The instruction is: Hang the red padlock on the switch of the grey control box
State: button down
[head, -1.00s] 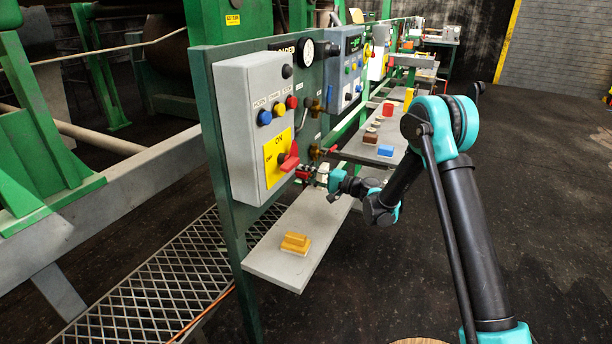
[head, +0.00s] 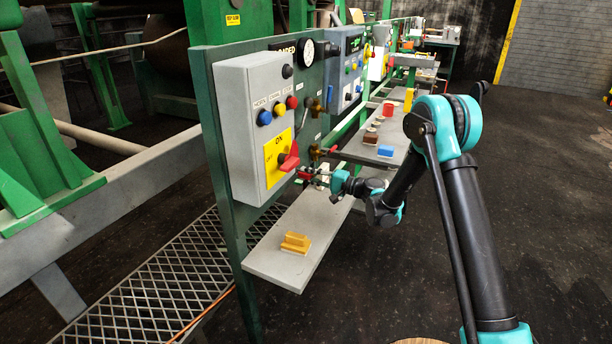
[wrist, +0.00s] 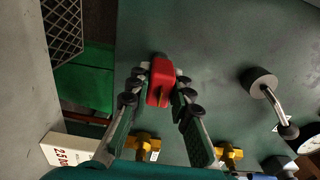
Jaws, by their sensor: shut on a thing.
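The grey control box (head: 240,110) is mounted on the green panel at left of centre in the head view. Its red switch (head: 289,158) sits on a yellow plate (head: 276,150) low on the front face. My gripper (head: 317,178) is just right of and below the switch. It is shut on the red padlock (head: 305,175), which is apart from the switch in this view. In the wrist view my gripper (wrist: 161,88) has a finger on each side of the padlock's red body (wrist: 160,72). I cannot make out the shackle or the switch there.
A grey shelf (head: 275,262) below the box holds a yellow block (head: 295,242). A second shelf (head: 360,150) behind carries several small objects. Brass valves (head: 317,152) stick out of the panel close to my gripper. The floor at right is clear.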

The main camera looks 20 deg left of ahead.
jog(key=shift+s+d, duration=0.2)
jog(key=shift+d, duration=1.5)
jog(key=shift+r, duration=0.1)
